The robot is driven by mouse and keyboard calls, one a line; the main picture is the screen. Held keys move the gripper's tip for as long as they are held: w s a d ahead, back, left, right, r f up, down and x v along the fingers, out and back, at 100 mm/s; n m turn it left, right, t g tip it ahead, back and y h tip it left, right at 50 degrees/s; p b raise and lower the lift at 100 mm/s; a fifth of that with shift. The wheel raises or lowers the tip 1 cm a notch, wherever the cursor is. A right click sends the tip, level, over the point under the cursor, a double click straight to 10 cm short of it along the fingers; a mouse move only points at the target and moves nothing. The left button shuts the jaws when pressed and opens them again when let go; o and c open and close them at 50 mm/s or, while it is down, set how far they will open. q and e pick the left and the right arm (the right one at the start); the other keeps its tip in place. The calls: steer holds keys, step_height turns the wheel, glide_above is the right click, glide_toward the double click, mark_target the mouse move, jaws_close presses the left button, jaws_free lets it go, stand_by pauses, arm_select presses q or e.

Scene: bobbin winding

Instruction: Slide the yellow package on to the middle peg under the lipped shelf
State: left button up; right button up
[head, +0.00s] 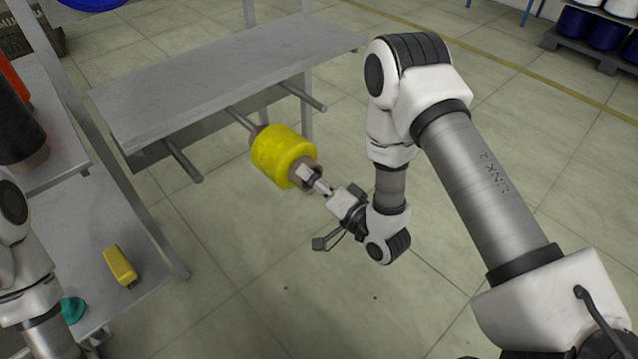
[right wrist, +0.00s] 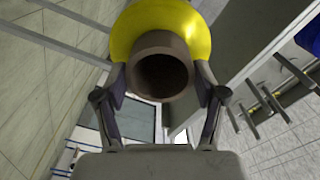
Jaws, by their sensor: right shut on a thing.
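The yellow package (head: 283,157) is a yellow winding on a brown tube, held in the air in front of the lipped shelf (head: 215,85). My right gripper (head: 309,177) is shut on the tube's near end. The middle peg (head: 238,117) sticks out below the shelf and runs toward the package's far end. I cannot tell whether its tip is inside the tube. In the right wrist view my right gripper's fingers (right wrist: 160,85) flank the tube's dark open end, below the yellow package (right wrist: 165,22).
A left peg (head: 183,161) and a right peg (head: 303,96) flank the middle one. At left, a rack shelf (head: 98,218) bears a yellow tool (head: 120,266) and a teal object (head: 72,309). A black cone (head: 20,140) stands above. The floor nearby is clear.

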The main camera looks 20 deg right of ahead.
mark_target(295, 164)
steer(key=shift+w+a, duration=0.1)
steer(key=shift+w, duration=0.15)
steer(key=shift+x, duration=2.85)
steer(key=shift+x, duration=1.1)
steer(key=shift+b+x, duration=0.4)
steer(key=shift+x, duration=1.55)
steer(key=shift+a, duration=0.1)
steer(key=shift+b+x, duration=0.3)
steer(key=shift+x, duration=1.35)
steer(key=shift+f, duration=0.45)
